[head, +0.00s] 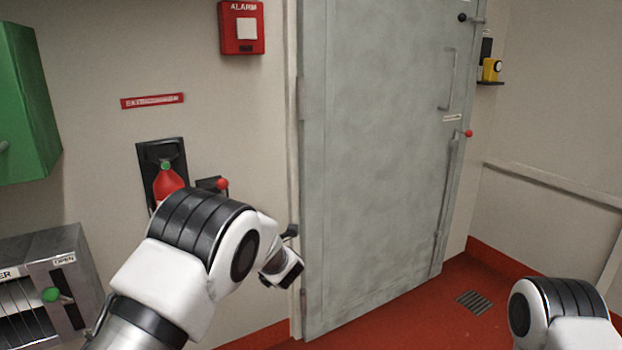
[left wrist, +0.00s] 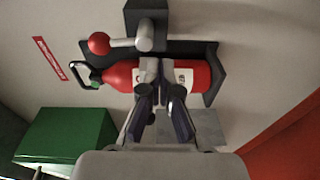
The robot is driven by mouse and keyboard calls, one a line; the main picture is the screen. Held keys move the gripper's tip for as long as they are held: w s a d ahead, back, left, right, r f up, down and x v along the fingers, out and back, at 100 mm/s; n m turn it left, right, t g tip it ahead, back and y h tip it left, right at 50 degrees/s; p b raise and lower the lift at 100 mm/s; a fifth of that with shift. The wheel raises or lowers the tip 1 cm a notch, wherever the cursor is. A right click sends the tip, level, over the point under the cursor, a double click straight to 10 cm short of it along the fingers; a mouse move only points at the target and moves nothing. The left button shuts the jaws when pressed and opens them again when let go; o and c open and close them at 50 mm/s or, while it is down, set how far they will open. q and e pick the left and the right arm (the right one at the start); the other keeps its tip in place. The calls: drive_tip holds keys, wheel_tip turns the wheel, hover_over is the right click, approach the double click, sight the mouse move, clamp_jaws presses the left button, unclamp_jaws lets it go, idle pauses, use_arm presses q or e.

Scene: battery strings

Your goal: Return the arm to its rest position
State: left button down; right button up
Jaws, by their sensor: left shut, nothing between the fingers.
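My left arm (head: 190,245) reaches in from the lower left in the head view, bent at the elbow, with its wrist end (head: 283,268) close to the door's left edge. In the left wrist view my left gripper (left wrist: 157,70) is shut and empty. Its fingertips appear in front of the red extinguisher (left wrist: 198,76); whether they touch it I cannot tell. The extinguisher (head: 168,183) sits in its black wall bracket (head: 147,153), partly hidden by my arm in the head view. My right arm (head: 558,310) shows at the lower right; its gripper is out of view.
A red-knobbed lever (head: 221,184) sticks out beside the bracket; it also shows in the left wrist view (left wrist: 99,43). A grey door (head: 375,150) stands right of my left arm. A green box (head: 25,100) and a grey cabinet (head: 60,262) are left. Red floor (head: 420,310) is open.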

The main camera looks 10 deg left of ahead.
use_arm(q)
drive_tip(key=s+a+f+m+g+h, duration=0.1)
drive_tip(key=s+a+f+m, duration=0.2)
drive_tip(key=f, duration=0.6)
drive_tip(key=s+a+f+m+g+h, duration=0.1)
drive_tip(key=s+a+f, duration=0.35)
drive_tip(key=f, duration=0.55)
drive_tip(key=s+d+f+m+g+h, duration=0.15)
drive_tip(key=s+f+m, duration=0.35)
drive_tip(key=s, duration=0.5)
drive_tip(key=s+f+m+g+h, duration=0.3)
drive_tip(key=s+f+m, duration=0.1)
drive_tip(key=s+f, duration=0.45)
drive_tip(key=s+d+f+m+g+h, duration=0.15)
drive_tip(key=s+f+m, duration=0.3)
drive_tip(key=s, duration=0.55)
drive_tip(key=s+d+m+g+h, duration=0.2)
drive_tip(key=s+d+m+g, duration=0.15)
drive_tip(key=s, duration=0.45)
drive_tip(key=s+d+m+g+h, duration=0.2)
drive_tip(key=s+d+m+h, duration=0.1)
drive_tip(key=s+m, duration=0.3)
wheel_tip(320, 180, up, 28)
drive_tip(key=p, duration=2.8)
drive_tip(key=shift+s+a+r+n+t+y, duration=0.25)
drive_tip(key=shift+s+a+n+t+y, duration=0.05)
drive_tip(key=shift+s+n+t, duration=0.1)
